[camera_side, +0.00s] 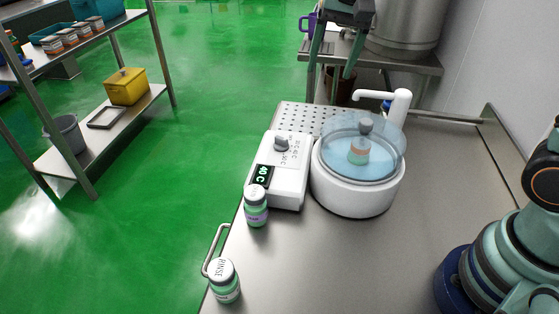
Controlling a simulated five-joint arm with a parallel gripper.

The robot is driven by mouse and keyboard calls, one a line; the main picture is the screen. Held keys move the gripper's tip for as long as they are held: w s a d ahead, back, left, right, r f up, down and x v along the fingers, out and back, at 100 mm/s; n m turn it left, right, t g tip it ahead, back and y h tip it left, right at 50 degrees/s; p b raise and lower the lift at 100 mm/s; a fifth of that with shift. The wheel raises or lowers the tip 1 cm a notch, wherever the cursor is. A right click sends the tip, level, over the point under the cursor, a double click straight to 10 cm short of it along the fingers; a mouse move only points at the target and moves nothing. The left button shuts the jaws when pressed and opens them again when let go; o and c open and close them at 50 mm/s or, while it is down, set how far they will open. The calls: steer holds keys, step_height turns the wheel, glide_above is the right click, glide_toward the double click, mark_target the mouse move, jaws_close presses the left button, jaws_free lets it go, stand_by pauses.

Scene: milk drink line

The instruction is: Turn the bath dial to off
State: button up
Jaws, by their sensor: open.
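The bath dial (282,144) is a grey knob on the sloping top of a white control box (291,178). Small printed marks lie around it; I cannot read its exact setting. A lit display (263,177) on the box reads about 40 C. The box stands against the left of a round white bath (352,196) with blue water and a clear cover. A bottle (358,153) with a grey cap stands in the bath. My gripper (332,70) is at the top of the picture, open and empty, pointing down, apart from the dial and beyond it.
A capped bottle (256,208) stands by the box's front corner. A bottle marked RINSE (225,282) stands near a rail (214,250) at the bench's left edge. A white spout (397,104) rises behind the bath. The bench (390,245) front is mostly clear.

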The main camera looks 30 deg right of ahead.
mark_target(281, 138)
steer(key=w+a+f+m+g, duration=0.2)
steer(key=w+a+f+m, duration=0.35)
steer(key=w+f, duration=0.25)
steer(key=shift+m, duration=0.25)
steer(key=f, duration=1.2)
steer(key=shift+w, duration=0.2)
steer(key=shift+c, duration=0.3)
jaws_close()
steer(key=shift+r, duration=0.1)
